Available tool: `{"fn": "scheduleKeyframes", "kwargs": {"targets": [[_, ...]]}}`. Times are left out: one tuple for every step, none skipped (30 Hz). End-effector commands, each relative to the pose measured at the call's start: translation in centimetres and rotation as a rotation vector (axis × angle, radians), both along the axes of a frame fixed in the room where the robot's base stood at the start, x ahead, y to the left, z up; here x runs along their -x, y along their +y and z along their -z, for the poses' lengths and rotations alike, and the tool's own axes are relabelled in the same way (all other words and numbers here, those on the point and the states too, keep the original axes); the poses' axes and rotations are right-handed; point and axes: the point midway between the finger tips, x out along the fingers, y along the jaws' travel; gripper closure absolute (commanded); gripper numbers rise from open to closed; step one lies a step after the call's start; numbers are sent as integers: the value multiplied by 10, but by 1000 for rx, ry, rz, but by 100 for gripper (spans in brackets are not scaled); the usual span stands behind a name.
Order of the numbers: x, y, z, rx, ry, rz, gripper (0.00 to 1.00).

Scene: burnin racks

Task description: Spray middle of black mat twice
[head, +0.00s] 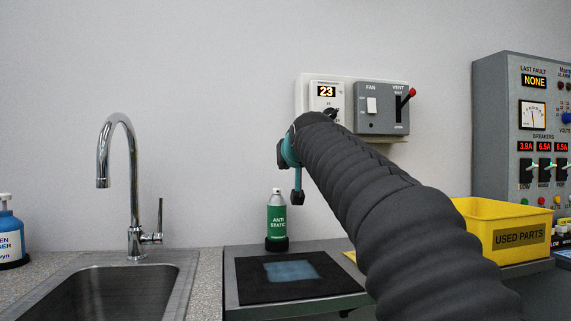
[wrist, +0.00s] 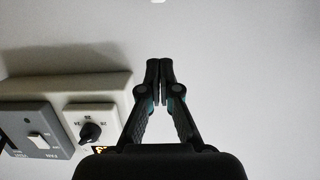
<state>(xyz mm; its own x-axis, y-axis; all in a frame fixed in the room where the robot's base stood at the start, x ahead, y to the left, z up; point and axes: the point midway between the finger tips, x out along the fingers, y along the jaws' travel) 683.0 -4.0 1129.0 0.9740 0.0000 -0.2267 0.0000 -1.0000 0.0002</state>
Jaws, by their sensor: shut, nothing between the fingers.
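A green and silver spray can labelled ANTI STATIC (head: 276,220) stands upright on a dark base at the back of the bench. The black mat (head: 249,288) lies flat in front of it, with a pale blue patch (head: 290,270) at its middle. My gripper (wrist: 160,66) is shut and empty in the wrist view, its fingertips together before the bare wall. In the head view my arm hides most of the gripper. The arm's end is up near the wall panel, above the can and apart from it.
A wall panel holds a thermostat (head: 326,98) and a fan and vent box (head: 381,108) close to my arm. A sink (head: 118,298) with a tall tap (head: 133,185) is left. A yellow USED PARTS bin (head: 480,215) and a grey control cabinet (head: 493,100) are right.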

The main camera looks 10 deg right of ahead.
Motion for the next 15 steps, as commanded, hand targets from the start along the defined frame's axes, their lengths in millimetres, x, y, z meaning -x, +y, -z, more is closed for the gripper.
{"fn": "scheduleKeyframes", "kwargs": {"targets": [[0, 0, 0, 0, 0, 0, 100], [0, 0, 0, 0, 0, 0, 100], [0, 0, 0, 0, 0, 0, 100], [0, 0, 0, 0, 0, 0, 100], [0, 0, 0, 0, 0, 0, 100], [0, 0, 0, 0, 0, 0, 100], [0, 0, -1, 0, 0, 0, 100], [0, 0, -1, 0, 1, 0, 100], [-1, 0, -3, 0, 4, 0, 100], [-1, -1, -5, 0, 6, 0, 100], [-2, -1, -6, 0, 8, 0, 100], [-2, -1, -9, 0, 11, 0, 100], [-2, -1, -10, 0, 13, 0, 100], [-2, -1, -11, 0, 15, 0, 100], [-2, -1, -11, 0, 16, 0, 100]]}}
